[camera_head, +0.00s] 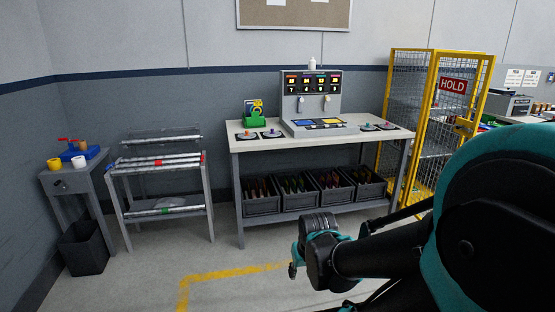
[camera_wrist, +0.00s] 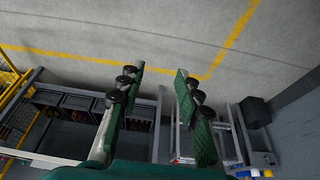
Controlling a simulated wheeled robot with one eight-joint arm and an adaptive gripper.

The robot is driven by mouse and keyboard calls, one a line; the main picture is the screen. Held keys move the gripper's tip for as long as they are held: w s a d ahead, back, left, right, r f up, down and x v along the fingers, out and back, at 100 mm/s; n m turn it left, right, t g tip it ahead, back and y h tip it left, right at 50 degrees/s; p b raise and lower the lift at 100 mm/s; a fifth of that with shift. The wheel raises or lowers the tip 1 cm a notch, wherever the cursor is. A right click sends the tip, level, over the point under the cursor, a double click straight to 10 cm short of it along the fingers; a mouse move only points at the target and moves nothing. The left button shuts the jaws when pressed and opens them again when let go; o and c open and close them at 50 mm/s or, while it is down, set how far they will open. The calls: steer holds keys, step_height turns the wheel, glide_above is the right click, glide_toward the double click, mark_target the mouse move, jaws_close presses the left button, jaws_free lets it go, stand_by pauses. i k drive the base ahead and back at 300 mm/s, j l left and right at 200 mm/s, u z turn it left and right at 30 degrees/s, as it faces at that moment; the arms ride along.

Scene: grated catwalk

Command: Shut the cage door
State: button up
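The yellow cage (camera_head: 396,88) with mesh walls stands at the right in the head view, beside the workbench's right end. Its door (camera_head: 452,120) is a yellow-framed mesh panel with a red HOLD sign (camera_head: 453,86) and a yellow latch piece (camera_head: 463,126) at its right side. I cannot tell how far the door stands open. My gripper (camera_head: 294,262) is low in front of the workbench, well left of the cage and apart from it. In the wrist view its two fingers (camera_wrist: 160,72) are spread with nothing between them. Yellow mesh (camera_wrist: 10,80) shows at that view's left edge.
The workbench (camera_head: 365,138) holds a control panel (camera_head: 312,95), with dark bins (camera_head: 262,203) below. A rack (camera_head: 160,185) and small table (camera_head: 66,182) stand left. My arm covers the lower right. Floor with a yellow line (camera_head: 230,274) is clear in front.

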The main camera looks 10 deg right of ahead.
mark_target(458, 86)
steer(key=i+l+z, duration=0.1)
steer(key=i+z, duration=0.4)
steer(key=i+j+z, duration=0.2)
steer(key=i+z, duration=0.25)
steer(key=i, duration=0.25)
steer(key=i+j+z, duration=0.35)
steer(key=i+z, duration=0.15)
steer(key=i+j+z, duration=0.1)
steer(key=i+z, duration=0.2)
steer(key=i, duration=0.2)
steer(key=i+j+z, duration=0.3)
steer(key=i, duration=0.2)
steer(key=i+j+z, duration=0.3)
steer(key=i, duration=0.15)
